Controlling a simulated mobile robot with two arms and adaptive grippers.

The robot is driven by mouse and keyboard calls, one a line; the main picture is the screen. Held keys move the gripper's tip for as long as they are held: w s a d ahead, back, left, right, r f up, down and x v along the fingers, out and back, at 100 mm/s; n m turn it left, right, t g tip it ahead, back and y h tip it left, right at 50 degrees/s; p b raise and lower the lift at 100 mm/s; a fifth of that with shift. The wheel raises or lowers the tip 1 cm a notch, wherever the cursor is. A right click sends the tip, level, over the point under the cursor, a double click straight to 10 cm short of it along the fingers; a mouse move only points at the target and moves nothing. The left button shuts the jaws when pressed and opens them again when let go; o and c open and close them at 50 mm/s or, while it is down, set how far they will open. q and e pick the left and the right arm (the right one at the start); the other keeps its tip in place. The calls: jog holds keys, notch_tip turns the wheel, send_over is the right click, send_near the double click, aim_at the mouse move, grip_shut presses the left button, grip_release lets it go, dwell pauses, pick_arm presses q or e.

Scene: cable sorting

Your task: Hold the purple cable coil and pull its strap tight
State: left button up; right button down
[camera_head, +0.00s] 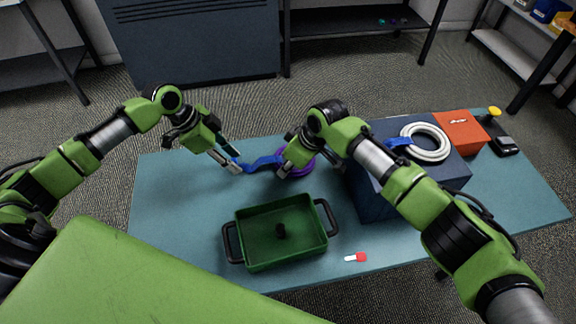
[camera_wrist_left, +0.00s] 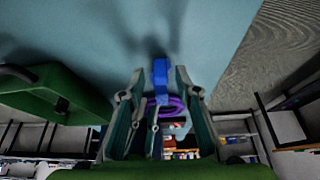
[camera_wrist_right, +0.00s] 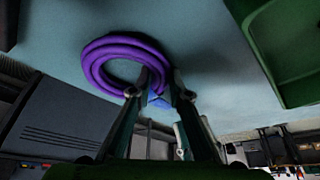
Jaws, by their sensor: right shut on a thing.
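The purple cable coil (camera_head: 307,168) lies on the table, partly hidden by my right arm; it fills the upper left of the right wrist view (camera_wrist_right: 95,65). My right gripper (camera_head: 284,171) is shut on the coil's near rim, beside the strap. The blue strap (camera_head: 262,162) runs from the coil leftward to my left gripper (camera_head: 232,169). In the left wrist view the strap (camera_wrist_left: 160,72) stands between the left fingertips, with gaps on both sides, so that gripper looks open around it. A bit of strap (camera_wrist_right: 157,99) shows between the right fingers.
A green tray (camera_head: 244,258) with black handles sits in front of the grippers. A dark blue box (camera_head: 372,200) carries a white coil (camera_head: 440,142) with a blue strap. An orange box (camera_head: 462,132) stands behind it. The table's left is clear.

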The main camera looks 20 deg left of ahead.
pick_arm(q)
jog(key=shift+r, duration=3.9)
pick_arm(e)
jog(key=c, duration=1.8)
grip_release()
jog(key=v, duration=1.2)
jog(key=shift+s, duration=0.1)
